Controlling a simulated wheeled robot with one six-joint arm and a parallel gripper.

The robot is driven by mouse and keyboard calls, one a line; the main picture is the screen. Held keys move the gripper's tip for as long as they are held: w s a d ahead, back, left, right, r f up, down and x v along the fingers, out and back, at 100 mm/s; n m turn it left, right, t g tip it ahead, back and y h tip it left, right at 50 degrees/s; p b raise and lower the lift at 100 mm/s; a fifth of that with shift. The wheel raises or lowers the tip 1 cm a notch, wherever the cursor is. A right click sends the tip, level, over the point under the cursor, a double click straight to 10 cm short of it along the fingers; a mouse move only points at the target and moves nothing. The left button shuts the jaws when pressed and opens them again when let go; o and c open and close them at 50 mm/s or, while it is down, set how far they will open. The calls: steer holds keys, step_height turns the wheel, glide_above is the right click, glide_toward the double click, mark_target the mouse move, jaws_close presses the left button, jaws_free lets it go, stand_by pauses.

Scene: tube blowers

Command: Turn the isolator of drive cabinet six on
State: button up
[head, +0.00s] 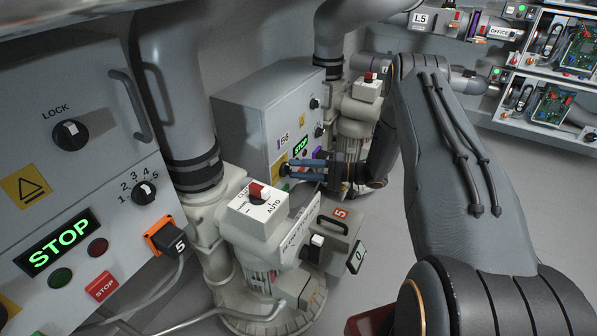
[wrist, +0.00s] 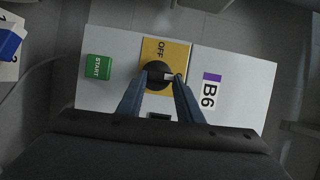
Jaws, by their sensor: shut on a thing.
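The drive cabinet marked B6 (head: 257,105) is a grey box in the middle of the head view, with a lit green STOP display (head: 300,146). In the wrist view its pale panel (wrist: 240,75) carries a yellow plate (wrist: 180,50) lettered OFF and a black isolator knob (wrist: 155,69). My gripper (wrist: 163,80) is shut on the knob, one blue-grey finger on each side. A light mark shows on the knob's right side; where the knob points is not clear. In the head view the gripper (head: 292,167) reaches the cabinet's front, and its fingers hide the knob.
A green START button (wrist: 98,67) sits left of the yellow plate. Cabinet five (head: 130,180), with its own STOP display and LOCK knob, stands at the near left. Open floor (head: 540,190) lies to the right.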

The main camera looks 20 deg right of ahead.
stand_by(0.5)
steer(key=o, duration=1)
steer(key=shift+o, duration=0.2)
steer(key=p+v, duration=0.1)
steer(key=v, duration=0.6)
steer(key=shift+s+d, duration=0.15)
steer(key=shift+d, duration=0.15)
steer(key=shift+f, duration=0.15)
